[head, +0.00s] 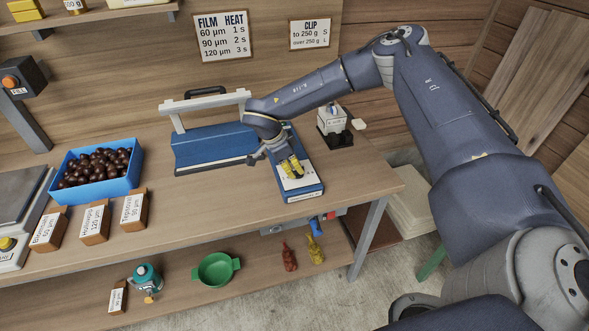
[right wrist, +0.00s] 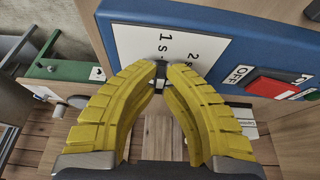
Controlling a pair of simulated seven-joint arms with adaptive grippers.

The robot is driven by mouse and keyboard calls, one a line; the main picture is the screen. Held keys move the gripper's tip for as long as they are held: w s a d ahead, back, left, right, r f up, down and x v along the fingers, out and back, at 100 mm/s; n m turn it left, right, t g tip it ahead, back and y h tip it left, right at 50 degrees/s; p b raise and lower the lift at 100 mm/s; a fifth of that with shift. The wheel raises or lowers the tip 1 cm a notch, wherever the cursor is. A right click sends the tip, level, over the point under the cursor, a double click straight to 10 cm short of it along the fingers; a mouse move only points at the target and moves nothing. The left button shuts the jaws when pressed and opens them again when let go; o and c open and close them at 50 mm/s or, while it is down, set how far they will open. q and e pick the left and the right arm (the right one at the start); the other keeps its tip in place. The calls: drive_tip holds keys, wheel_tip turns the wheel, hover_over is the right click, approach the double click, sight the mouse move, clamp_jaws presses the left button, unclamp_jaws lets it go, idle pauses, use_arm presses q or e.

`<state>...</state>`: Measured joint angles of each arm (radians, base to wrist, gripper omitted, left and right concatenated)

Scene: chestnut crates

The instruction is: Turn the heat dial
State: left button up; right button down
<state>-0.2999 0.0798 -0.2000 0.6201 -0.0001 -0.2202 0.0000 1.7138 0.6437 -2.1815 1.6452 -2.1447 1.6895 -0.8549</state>
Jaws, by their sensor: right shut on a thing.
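The blue heat sealer (head: 215,150) stands on the bench with its pale sealing arm raised on the left. Its right end has a blue control panel (head: 307,192) with a white dial plate, marked "1 s" and "2 s" in the right wrist view (right wrist: 133,45). My right gripper (head: 291,167) reaches down over this plate. Its yellow fingers are shut on the small dark heat dial (right wrist: 160,70), which they mostly hide; its pointer setting cannot be read. A red rocker switch (right wrist: 273,90) beside "OFF" sits right of the plate. My left gripper is out of view.
A "FILM HEAT" sign (head: 222,36) on the wall lists 60 µm 1 s, 90 µm 2 s, 120 µm 3 s. A blue crate (head: 105,192) of chestnuts and several labelled wooden blocks stand left. A small white device (head: 333,122) stands behind the panel.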

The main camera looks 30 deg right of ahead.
drive_tip(key=shift+s+f, duration=0.15)
drive_tip(key=c, duration=1.5)
unclamp_jaws()
drive_tip(key=shift+o, duration=0.2)
drive_tip(key=v, duration=1.2)
drive_tip(key=shift+a, duration=0.1)
